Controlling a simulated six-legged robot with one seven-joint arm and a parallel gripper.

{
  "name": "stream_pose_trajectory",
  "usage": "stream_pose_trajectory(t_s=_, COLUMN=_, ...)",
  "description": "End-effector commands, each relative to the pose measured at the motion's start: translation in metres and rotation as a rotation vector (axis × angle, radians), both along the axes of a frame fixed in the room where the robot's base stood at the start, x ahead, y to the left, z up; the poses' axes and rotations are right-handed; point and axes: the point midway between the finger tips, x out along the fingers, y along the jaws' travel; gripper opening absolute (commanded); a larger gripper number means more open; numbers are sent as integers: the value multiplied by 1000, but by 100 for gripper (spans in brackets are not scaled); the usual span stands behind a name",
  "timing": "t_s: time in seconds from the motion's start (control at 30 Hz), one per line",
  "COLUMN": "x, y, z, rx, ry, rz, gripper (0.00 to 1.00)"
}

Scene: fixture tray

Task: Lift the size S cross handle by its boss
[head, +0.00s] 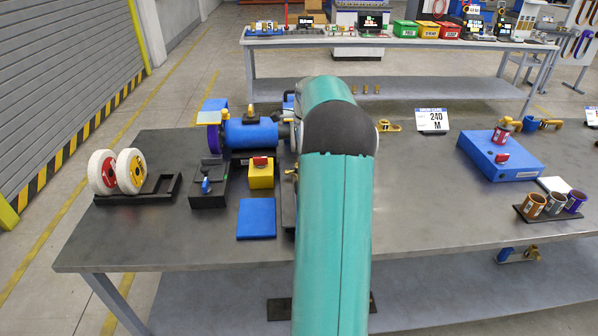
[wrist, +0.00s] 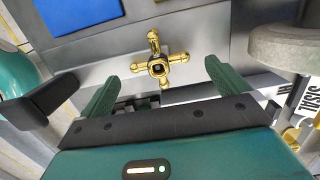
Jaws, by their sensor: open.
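A brass cross handle (wrist: 158,68) shows in the wrist view, with ball-ended arms around a raised square-holed boss in its middle. It sits on a grey surface. I cannot read a size mark on it. My gripper (wrist: 161,72) is open, with its two green fingers apart to the left and right of the handle. The boss lies between the fingertips in the picture, and no finger touches it. In the head view my teal arm hides the gripper and most of this spot.
A blue mat (head: 256,218) lies left of my arm; a yellow box with a red button (head: 261,173) stands behind it. A round grey part (wrist: 284,45) is close right of the fingers. The front right tabletop is clear.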

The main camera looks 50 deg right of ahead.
Motion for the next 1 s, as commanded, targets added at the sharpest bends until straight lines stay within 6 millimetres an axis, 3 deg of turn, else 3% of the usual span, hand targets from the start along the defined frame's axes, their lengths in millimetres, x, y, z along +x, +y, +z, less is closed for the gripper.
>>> stream_pose_trajectory(t_s=0.2, x=1, y=4, z=-31, rx=4, ry=1, rz=-1, gripper=100)
stream_pose_trajectory(t_s=0.47, x=2, y=4, z=-35, rx=1, ry=0, rz=-1, gripper=100)
stream_pose_trajectory(t_s=0.67, x=2, y=4, z=-35, rx=1, ry=0, rz=-1, gripper=66)
stream_pose_trajectory(t_s=1.0, x=2, y=4, z=-33, rx=1, ry=-1, rz=0, gripper=65)
